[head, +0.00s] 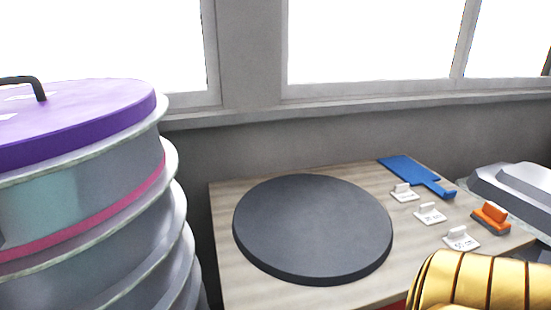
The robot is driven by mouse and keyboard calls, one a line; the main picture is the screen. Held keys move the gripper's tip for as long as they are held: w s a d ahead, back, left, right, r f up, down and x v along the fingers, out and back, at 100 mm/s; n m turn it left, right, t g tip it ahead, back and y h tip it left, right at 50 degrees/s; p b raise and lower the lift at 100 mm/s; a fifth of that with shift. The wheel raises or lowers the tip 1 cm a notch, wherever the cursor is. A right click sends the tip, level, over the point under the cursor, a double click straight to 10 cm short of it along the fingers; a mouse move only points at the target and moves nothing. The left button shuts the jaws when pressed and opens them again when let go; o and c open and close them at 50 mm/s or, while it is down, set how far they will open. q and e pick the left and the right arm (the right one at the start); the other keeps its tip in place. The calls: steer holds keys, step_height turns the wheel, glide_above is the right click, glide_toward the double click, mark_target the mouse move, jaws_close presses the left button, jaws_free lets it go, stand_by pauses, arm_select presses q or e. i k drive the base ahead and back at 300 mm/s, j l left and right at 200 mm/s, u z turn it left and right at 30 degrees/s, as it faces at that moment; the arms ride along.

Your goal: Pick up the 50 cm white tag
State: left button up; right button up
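Three small white tags with upright grips stand on the right side of a wooden tabletop. The nearest white tag (461,238) carries dark lettering that seems to read 50 cm, though the print is small. A middle white tag (429,213) also carries lettering, too small to read surely. The farthest white tag (404,193) shows no legible lettering. The tags stand apart from each other. Neither of my grippers shows in the head view.
A dark round disc (312,228) covers much of the wooden tabletop (228,200). A blue flat tool (415,175) and an orange-and-grey block (491,217) lie near the tags. A gold ribbed shape (480,285) fills the lower right. Stacked moulds with a purple lid (75,120) stand left.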

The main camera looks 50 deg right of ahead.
mark_target(456, 239)
steer(key=z, duration=2.9)
steer(key=u, duration=0.45)
steer(key=i+l, duration=0.05)
